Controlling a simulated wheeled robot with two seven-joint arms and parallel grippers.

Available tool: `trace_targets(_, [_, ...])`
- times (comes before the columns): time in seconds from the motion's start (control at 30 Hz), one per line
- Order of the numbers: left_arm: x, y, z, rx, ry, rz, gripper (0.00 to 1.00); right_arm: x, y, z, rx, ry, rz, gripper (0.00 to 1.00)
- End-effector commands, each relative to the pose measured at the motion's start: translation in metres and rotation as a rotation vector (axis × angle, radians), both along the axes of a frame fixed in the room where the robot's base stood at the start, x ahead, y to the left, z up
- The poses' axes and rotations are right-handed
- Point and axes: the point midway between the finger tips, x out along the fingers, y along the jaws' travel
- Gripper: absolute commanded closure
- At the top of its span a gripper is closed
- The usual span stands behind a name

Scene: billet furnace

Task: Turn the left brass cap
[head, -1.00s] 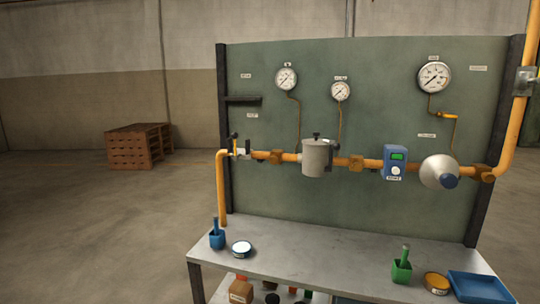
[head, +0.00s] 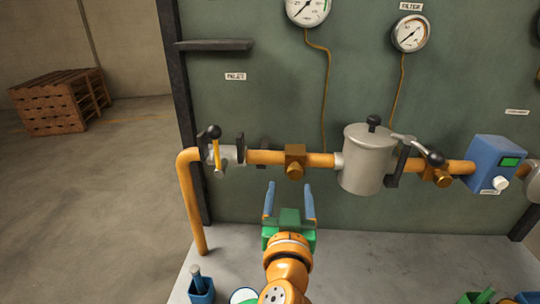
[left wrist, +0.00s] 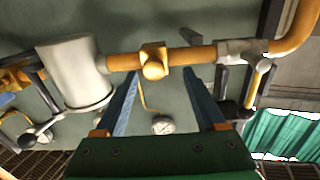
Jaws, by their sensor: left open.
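The left brass cap (head: 295,172) is on the brass block (head: 295,152) in the orange pipe, left of the grey filter canister (head: 366,160). My left gripper (head: 288,186) is open and empty, its two blue fingers pointing up toward the cap from just below it in the head view. In the left wrist view, the cap (left wrist: 153,69) shows between the fingertips of the left gripper (left wrist: 162,71). I cannot tell whether the fingers touch it. A second brass cap (head: 438,179) sits right of the canister. My right gripper is not in view.
A valve with a yellow handle (head: 217,156) is at the pipe's left end. A black-knobbed lever (head: 435,158) is on the canister's right, near a blue meter (head: 495,165). A blue cup (head: 201,290) stands on the grey bench (head: 365,258). A shelf (head: 215,45) juts from the panel.

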Motion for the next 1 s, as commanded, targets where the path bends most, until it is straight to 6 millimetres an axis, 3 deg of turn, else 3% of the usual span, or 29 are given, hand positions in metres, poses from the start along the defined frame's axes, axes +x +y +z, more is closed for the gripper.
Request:
trace_targets(0.13, [0.019,0.001,0.008,0.000,-0.009,0.004,0.28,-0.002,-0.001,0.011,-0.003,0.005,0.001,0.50])
trace_targets(0.4, [0.061,0.000,0.004,-0.001,-0.006,0.002,0.28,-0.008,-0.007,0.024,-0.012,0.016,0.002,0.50])
trace_targets(0.77, [0.069,0.000,0.001,-0.005,-0.004,0.000,0.28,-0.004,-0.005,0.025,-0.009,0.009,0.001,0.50])
trace_targets(0.87, [0.069,0.000,0.001,-0.005,-0.004,0.000,0.50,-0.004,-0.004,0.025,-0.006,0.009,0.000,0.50])
trace_targets(1.0, [0.069,0.000,0.001,-0.004,-0.004,-0.001,0.88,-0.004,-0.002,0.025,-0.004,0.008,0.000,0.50])
